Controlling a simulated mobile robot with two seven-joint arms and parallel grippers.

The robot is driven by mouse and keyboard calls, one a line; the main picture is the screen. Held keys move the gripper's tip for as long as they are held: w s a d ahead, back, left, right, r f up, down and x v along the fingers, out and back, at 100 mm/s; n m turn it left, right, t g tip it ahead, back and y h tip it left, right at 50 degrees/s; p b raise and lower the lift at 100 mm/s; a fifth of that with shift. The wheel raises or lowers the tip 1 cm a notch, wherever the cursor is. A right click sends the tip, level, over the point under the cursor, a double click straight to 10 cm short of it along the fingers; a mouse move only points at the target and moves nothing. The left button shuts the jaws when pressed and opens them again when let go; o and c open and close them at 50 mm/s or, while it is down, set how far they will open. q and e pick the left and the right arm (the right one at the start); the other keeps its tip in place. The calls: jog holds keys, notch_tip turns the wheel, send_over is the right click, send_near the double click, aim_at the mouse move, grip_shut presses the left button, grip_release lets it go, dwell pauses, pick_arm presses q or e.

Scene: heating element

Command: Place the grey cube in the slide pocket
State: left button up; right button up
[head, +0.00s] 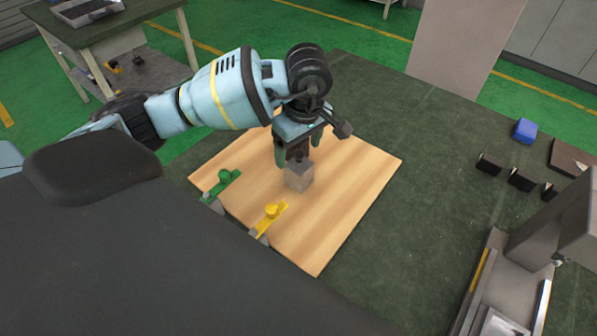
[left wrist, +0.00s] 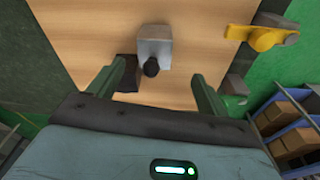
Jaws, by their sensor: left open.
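The grey cube (head: 299,178) stands on the wooden board (head: 350,190) in the head view. In the left wrist view the cube (left wrist: 154,40) has a dark round knob on the side toward me. My left gripper (head: 297,152) is above the cube and points down. Its two green fingers are apart, and in the left wrist view the gap between the fingertips (left wrist: 157,72) holds nothing gripped. Whether the fingers reach down beside the cube is hard to tell. I cannot identify the slide pocket for certain. My right gripper is not in view.
A green clamp (head: 222,184) and a yellow clamp (head: 268,220) sit on the board's near left edge. A grey machine (head: 508,285) stands at the right. Several dark blocks (head: 522,179) and a blue block (head: 525,130) lie beyond it. The dark green tabletop between is clear.

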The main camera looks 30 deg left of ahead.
aim_at(300, 160)
pick_arm(q)
jog(key=shift+a+f, duration=0.15)
jog(key=shift+f, duration=1.2)
jog(key=shift+w+a+f, duration=0.1)
jog(key=shift+w+f, duration=0.05)
jog(key=shift+f, duration=0.7)
jog(key=shift+w+f, duration=0.2)
jog(key=shift+f, duration=0.7)
jog(key=shift+w+a+f, duration=0.1)
jog(key=shift+w+f, duration=0.05)
jog(key=shift+f, duration=0.7)
jog(key=shift+r, duration=0.1)
jog(key=c, duration=1.6)
notch_tip(300, 160, up, 10)
jog(key=shift+r, duration=0.1)
